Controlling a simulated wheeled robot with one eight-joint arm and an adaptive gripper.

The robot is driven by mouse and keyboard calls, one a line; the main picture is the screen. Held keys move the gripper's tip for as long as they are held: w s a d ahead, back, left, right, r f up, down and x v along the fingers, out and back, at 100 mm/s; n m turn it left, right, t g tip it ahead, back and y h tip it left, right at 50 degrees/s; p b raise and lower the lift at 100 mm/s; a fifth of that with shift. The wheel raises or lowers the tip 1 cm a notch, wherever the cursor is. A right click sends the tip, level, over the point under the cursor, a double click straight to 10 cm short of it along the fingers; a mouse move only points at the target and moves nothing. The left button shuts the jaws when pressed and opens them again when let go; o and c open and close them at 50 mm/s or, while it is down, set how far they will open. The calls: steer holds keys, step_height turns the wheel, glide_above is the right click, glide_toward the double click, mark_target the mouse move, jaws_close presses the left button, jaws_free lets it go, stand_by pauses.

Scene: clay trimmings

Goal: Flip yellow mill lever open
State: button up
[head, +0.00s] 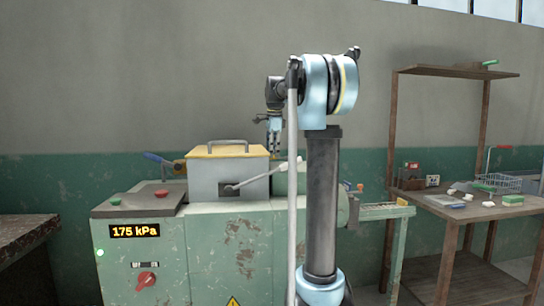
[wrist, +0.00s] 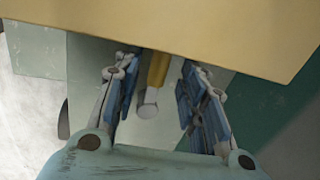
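The yellow lever (wrist: 157,72) shows in the wrist view as a short yellow bar with a pale grey rounded end. It sticks out from under the edge of a tan-yellow lid (wrist: 150,28). My gripper (wrist: 160,95) is open, its blue-padded fingers one on each side of the lever, with a gap on both sides. Whether the fingers are level with the lever in depth I cannot tell. In the head view my gripper (head: 274,148) points down at the right rear of the mill's box (head: 228,182), and I cannot make out this lever there.
The green machine (head: 240,255) carries a 175 kPa display (head: 135,231) and a red knob (head: 146,281). A blue-handled lever (head: 158,159) stands left of the box, and a grey rod (head: 250,180) crosses its front. A wooden bench (head: 480,210) with small items is at right.

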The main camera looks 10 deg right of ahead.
steer(key=shift+w+f, duration=0.15)
steer(key=shift+f, duration=0.6)
steer(key=shift+c, duration=0.3)
jaws_close()
